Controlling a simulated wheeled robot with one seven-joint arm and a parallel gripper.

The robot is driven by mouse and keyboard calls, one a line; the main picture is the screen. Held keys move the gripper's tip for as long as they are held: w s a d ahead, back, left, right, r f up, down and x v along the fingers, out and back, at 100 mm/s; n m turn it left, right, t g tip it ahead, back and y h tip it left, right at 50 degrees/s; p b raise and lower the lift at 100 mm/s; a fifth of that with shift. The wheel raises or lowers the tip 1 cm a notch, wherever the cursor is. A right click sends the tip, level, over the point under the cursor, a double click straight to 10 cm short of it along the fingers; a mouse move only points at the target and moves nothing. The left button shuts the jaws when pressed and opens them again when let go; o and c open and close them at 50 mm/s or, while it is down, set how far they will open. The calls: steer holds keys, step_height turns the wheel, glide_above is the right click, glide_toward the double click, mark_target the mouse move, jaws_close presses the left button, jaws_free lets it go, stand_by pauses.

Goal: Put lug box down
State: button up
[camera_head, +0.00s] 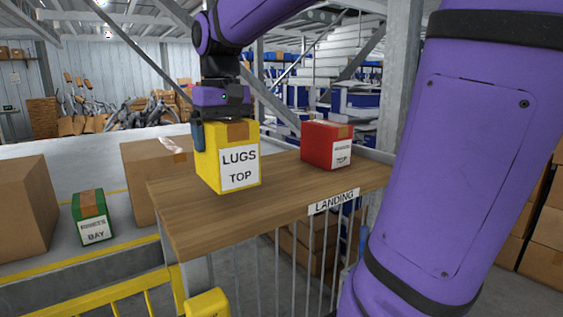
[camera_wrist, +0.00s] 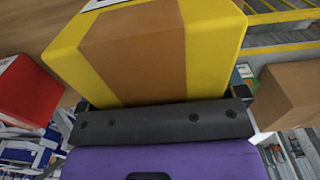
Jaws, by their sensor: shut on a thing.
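The lug box (camera_head: 217,170) is yellow with a brown tape strip and a white label reading "LUGS TOP". It is at the left part of the wooden landing table (camera_head: 290,200); I cannot tell for sure whether its bottom touches the wood. My gripper (camera_head: 224,122) is above the box and shut on its upper part. In the wrist view the yellow lug box (camera_wrist: 215,40) fills the upper middle, held against the dark gripper bar. The fingertips are mostly hidden by the box.
A red box (camera_head: 318,140) with a white label stands on the table to the right; it also shows in the wrist view (camera_wrist: 25,85). A "LANDING" sign (camera_head: 333,201) is on the front edge. A green box (camera_head: 90,210) and brown cartons (camera_head: 20,205) stand lower left. Bare wood lies in front.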

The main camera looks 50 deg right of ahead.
steer(key=shift+w+d+f, duration=0.6)
steer(key=shift+d+f, duration=0.2)
steer(key=shift+d, duration=1.8)
steer(key=shift+w+d+f, duration=0.6)
steer(key=shift+d+f, duration=0.25)
steer(key=shift+d, duration=1.7)
steer(key=shift+w+d+f, duration=0.6)
steer(key=shift+d+f, duration=0.2)
steer(key=shift+d, duration=1.8)
steer(key=shift+f, duration=0.15)
steer(key=o, duration=1.1)
